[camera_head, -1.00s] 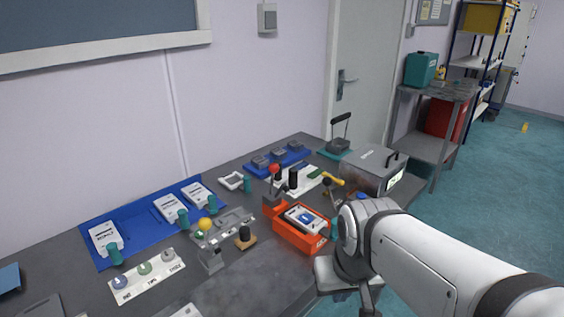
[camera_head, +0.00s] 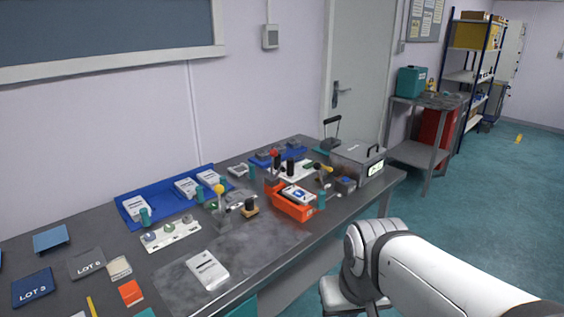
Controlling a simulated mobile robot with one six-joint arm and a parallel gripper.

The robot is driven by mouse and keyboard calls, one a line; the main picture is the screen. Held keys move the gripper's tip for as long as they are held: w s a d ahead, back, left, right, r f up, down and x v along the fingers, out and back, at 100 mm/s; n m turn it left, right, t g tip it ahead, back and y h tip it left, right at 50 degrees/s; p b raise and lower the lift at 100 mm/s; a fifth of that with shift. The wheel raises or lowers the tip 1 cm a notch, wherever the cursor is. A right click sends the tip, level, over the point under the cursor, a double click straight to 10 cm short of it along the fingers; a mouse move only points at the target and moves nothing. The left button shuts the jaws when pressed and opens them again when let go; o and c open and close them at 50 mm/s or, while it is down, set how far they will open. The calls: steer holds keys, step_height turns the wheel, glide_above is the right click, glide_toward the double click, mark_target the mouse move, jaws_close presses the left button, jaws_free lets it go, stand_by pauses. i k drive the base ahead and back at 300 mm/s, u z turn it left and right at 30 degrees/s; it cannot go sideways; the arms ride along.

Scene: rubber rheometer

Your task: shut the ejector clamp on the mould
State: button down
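Small lever devices stand on the dark bench (camera_head: 285,250). One lever has a yellow ball knob (camera_head: 219,189) over a grey metal fixture (camera_head: 222,220). A red-knobbed lever (camera_head: 275,154) stands further back, near a yellow-ended handle (camera_head: 325,168). I cannot tell which of these is the ejector clamp, nor whether it is open or shut; the mould is too small to make out. My white arm fills the lower right, apart from the bench devices. My gripper does not show.
An orange bin (camera_head: 292,207) holds a white-and-blue item near the front edge. A grey box with a handle (camera_head: 359,162) stands at the bench's right end. A white labelled packet (camera_head: 207,270) lies in front. A blue mat (camera_head: 160,203) lies along the back.

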mark_target(273, 153)
steer(key=u, duration=0.15)
steer(key=i, duration=0.85)
steer(key=z, duration=0.05)
